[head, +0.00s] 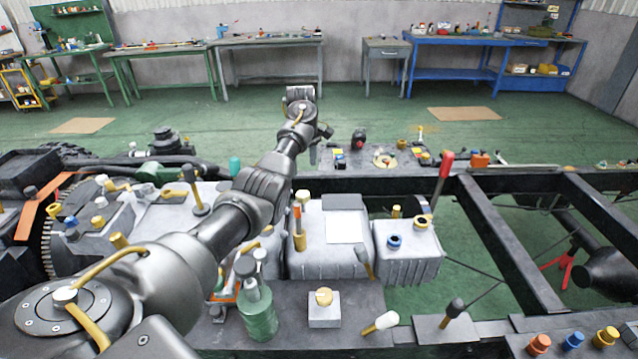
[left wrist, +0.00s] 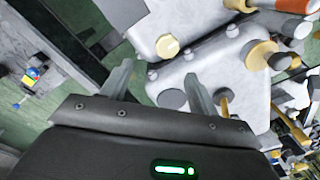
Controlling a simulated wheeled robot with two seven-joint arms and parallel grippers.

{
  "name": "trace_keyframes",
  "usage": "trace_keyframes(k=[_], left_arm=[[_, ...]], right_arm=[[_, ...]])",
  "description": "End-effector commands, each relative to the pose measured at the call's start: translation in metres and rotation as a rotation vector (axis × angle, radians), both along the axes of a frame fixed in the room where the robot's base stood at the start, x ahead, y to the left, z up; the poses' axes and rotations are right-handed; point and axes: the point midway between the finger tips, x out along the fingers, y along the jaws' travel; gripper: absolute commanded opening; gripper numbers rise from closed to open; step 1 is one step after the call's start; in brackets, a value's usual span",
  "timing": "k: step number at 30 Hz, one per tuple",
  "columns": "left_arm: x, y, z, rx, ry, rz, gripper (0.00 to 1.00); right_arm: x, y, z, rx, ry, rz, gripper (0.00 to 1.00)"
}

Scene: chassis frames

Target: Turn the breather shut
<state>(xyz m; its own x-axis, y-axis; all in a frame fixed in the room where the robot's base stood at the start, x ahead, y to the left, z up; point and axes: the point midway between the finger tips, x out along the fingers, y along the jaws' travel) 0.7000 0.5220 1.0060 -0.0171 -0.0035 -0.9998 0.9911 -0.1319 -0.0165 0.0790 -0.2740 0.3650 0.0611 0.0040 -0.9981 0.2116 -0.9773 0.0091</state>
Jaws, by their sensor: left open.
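My left gripper (head: 318,145) is at the end of my arm, above the far side of the grey gearbox housing (head: 343,255); its fingers are mostly hidden in the head view. In the left wrist view my left gripper (left wrist: 158,87) has its two fingers apart with nothing between them. Beyond them is a pale grey housing (left wrist: 215,65) with a cream round cap (left wrist: 167,47) and a dark grey round cap (left wrist: 172,98) near the right finger. I cannot tell for sure which fitting is the breather. My right gripper does not show.
Dark frame rails (head: 505,240) run around the housings. A red-tipped lever (head: 444,175) stands up at the right. Workbenches line the back wall.

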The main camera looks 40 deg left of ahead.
Motion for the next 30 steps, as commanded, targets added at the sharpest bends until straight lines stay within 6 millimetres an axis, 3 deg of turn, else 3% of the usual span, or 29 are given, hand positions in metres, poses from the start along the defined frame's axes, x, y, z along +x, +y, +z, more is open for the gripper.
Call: trace_keyframes(k=[5,14,22,30], left_arm=[[0.004,-0.004,-0.006,0.0,0.001,-0.006,0.6],[0.015,-0.007,-0.062,0.0,0.012,-0.006,0.6],[0.013,-0.004,-0.105,0.003,0.013,-0.003,0.6],[0.014,-0.006,-0.116,0.002,0.011,-0.005,0.6]], right_arm=[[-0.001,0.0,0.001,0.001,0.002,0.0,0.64],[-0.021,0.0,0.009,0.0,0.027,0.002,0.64],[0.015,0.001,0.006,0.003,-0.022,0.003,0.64],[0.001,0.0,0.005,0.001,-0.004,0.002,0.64]])
